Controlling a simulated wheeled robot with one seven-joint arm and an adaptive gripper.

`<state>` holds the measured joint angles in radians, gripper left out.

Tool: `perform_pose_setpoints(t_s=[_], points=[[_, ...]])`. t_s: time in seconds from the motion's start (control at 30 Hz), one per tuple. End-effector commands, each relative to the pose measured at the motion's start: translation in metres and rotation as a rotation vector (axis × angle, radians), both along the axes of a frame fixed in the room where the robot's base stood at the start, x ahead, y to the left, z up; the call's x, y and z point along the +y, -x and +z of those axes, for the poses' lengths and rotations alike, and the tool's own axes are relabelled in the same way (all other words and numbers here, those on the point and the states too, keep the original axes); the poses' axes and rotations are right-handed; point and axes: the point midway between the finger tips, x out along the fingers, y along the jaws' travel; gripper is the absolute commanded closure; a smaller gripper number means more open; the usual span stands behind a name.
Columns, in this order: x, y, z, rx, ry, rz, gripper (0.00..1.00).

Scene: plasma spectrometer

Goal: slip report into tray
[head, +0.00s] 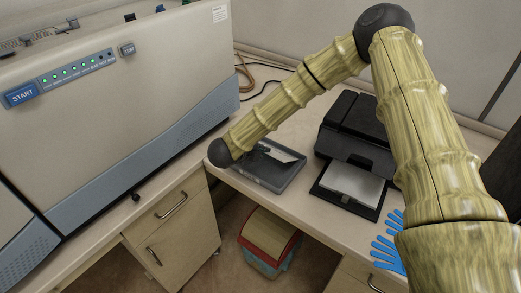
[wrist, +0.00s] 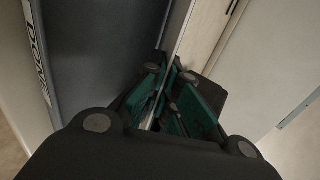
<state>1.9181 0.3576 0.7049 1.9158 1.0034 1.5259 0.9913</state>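The report, a white sheet (head: 283,153), shows tilted over the grey tray (head: 270,184) in the head view. My gripper (head: 262,149) is at the sheet's left end, low over the tray and partly hidden by my arm. In the wrist view my gripper's green-padded fingers (wrist: 172,103) are close together, with a thin pale edge of the sheet (wrist: 150,117) between them. The dark tray floor (wrist: 95,55) lies to the left there, with a lettered label on its rim. Whether the sheet touches the tray floor cannot be told.
A black printer (head: 358,130) with white paper (head: 352,184) in its output stands right of the tray. Blue gloves (head: 388,252) lie at the counter's front. The large spectrometer (head: 120,100) stands left. A red-and-blue bin (head: 268,240) is below on the floor.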

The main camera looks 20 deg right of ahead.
Motion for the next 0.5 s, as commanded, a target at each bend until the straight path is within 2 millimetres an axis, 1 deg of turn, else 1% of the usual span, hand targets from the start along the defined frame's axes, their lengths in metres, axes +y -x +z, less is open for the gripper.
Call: perform_pose_setpoints(t_s=[0.1,0.17,0.2,0.27,0.3,0.5], points=[[0.0000,0.0000,0.0002,0.000,0.000,0.000,1.00],[0.0000,0.0001,0.0003,0.000,0.000,0.000,0.91],[0.0000,0.0000,0.0003,0.000,0.000,0.000,0.84],[0.0001,0.0001,0.0003,0.000,0.000,0.000,0.73],[0.0001,0.0001,0.0003,0.000,0.000,0.000,0.70],[0.0001,0.0001,0.0003,0.000,0.000,0.000,0.70]])
